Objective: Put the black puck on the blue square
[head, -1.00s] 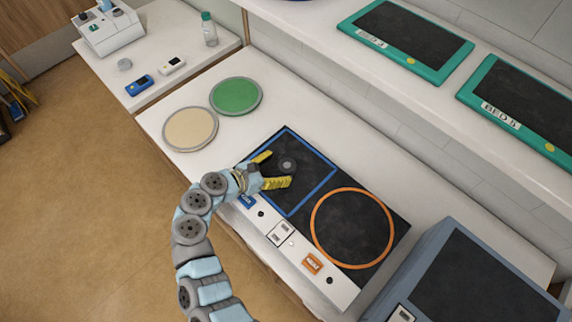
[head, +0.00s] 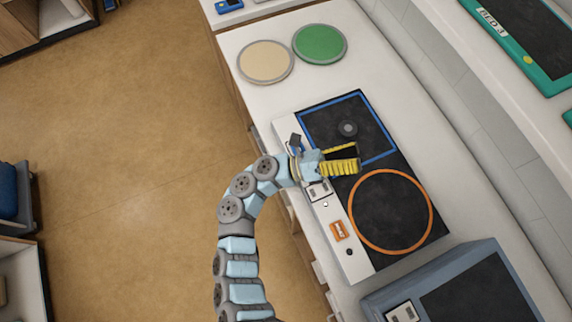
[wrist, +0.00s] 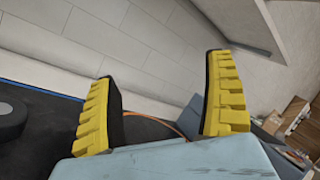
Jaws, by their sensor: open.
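The black puck (head: 348,128), a small dark disc with a grey centre, lies flat inside the blue square (head: 378,121) on the black panel. In the wrist view it shows at the left edge (wrist: 10,115), partly cut off. My gripper (head: 357,156) has yellow ridged fingers spread open with nothing between them. It is over the lower edge of the blue square, between the puck and the orange circle (head: 432,215), apart from the puck. In the wrist view the open fingers (wrist: 160,68) stand to the right of the puck.
Beige (head: 266,62) and green (head: 320,44) discs lie on the white counter beyond the panel. A blue-grey box (head: 400,285) stands at the lower right. A teal-framed tray (head: 528,62) sits on the raised ledge. The counter between the discs and panel is clear.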

